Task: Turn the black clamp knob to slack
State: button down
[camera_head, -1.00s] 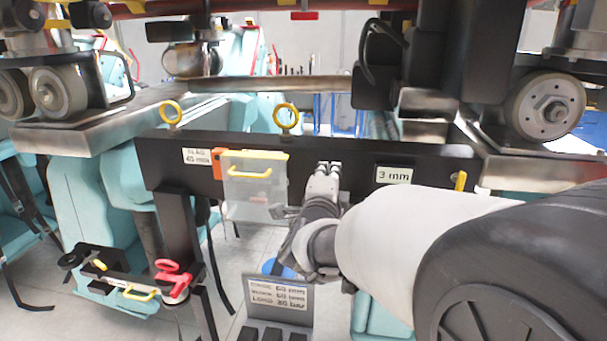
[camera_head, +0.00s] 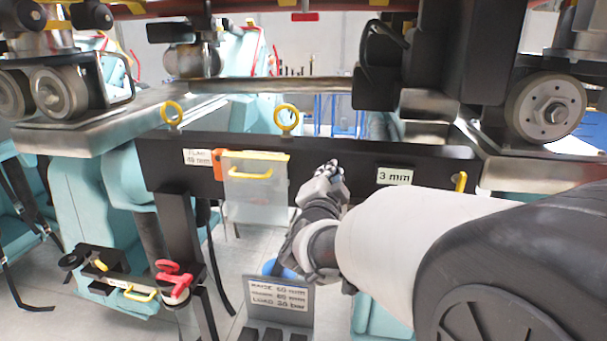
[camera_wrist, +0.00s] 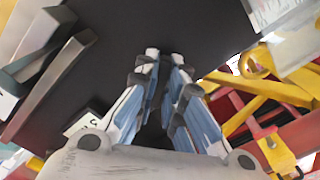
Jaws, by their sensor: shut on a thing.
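My gripper (camera_head: 331,168) is at the front face of the long black beam (camera_head: 345,148), left of the "3 mm" label (camera_head: 394,175). In the wrist view, its fingers (camera_wrist: 163,60) are close together with their tips against the dark beam face (camera_wrist: 190,25). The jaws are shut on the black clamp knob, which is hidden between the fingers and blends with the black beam. I cannot tell the knob's turned angle.
A clear cover with a yellow handle (camera_head: 250,174) hangs left of my gripper. Yellow eye bolts (camera_head: 287,118) rise from the beam's top. A red knob (camera_head: 174,275) stands lower left. A sign with load text (camera_head: 278,297) stands below. A yellow lever (camera_head: 461,181) is at right.

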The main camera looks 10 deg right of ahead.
jog(key=n+p, duration=0.1)
jog(key=n, duration=0.4)
jog(key=shift+r+n+p, duration=0.1)
jog(key=shift+n+p, duration=0.2)
jog(key=n+p, duration=0.1)
jog(key=n, duration=0.3)
jog(key=shift+n+p, duration=0.35)
jog(key=shift+n, duration=0.05)
jog(key=c, duration=1.7)
grip_release()
jog(key=v, duration=1.2)
